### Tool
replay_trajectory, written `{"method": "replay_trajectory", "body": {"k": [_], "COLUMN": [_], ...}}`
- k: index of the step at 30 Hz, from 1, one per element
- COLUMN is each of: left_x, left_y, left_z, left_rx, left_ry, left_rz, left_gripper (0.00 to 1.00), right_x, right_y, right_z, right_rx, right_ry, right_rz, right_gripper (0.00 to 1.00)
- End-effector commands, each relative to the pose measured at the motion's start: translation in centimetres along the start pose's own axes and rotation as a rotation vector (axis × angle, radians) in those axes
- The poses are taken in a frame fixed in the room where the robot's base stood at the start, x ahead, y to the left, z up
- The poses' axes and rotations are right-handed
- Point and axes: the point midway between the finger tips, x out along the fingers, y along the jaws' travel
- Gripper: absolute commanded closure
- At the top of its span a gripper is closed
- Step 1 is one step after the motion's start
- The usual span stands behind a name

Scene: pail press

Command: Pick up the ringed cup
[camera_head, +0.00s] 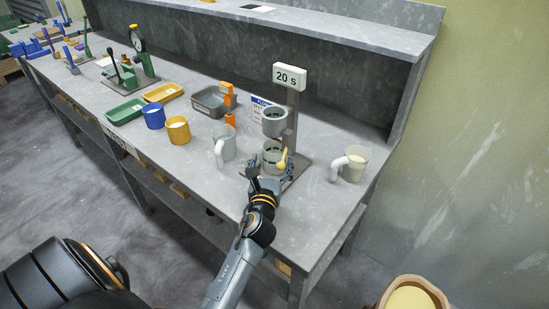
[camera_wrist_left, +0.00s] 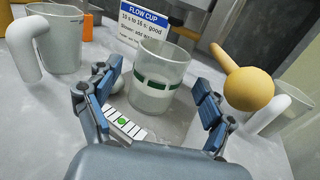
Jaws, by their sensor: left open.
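The ringed cup is a clear glass (camera_wrist_left: 152,85) with a dark green band around it, upright on the grey stand's base. In the head view the cup (camera_head: 271,152) is below the stand's grey cylinder (camera_head: 274,121), partly hidden by a yellow knob. My left gripper (camera_head: 268,177) is open and empty, just in front of the cup. In the left wrist view its blue-grey fingers (camera_wrist_left: 143,90) are spread on either side of the cup's near side; contact is not visible. My right gripper is not in view.
The yellow knob (camera_wrist_left: 248,88) is close to the right finger. Handled beakers stand left (camera_head: 226,145) and right (camera_head: 355,166) of the stand. A "20 S" sign (camera_head: 289,76) tops it. Blue and yellow cups (camera_head: 177,130) are further left. The bench front is clear.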

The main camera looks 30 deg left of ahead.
Motion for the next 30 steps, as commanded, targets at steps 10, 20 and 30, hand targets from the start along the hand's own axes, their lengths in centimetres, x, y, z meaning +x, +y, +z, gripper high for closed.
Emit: {"method": "replay_trajectory", "body": {"k": [10,20,30], "left_x": [3.7,6.0,6.0], "left_y": [-0.1,-0.1,-0.1], "left_z": [0.5,0.2,0.2], "left_rx": [-0.004,-0.002,-0.002], "left_ry": [-0.002,0.0,0.0], "left_rz": [0.001,0.0,0.0], "left_gripper": [0.18,0.18,0.63], "right_x": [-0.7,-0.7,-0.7], "right_y": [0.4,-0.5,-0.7], "right_z": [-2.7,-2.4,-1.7], "right_rx": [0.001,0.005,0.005], "right_ry": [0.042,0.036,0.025], "right_rz": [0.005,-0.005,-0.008], "right_gripper": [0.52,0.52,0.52]}}
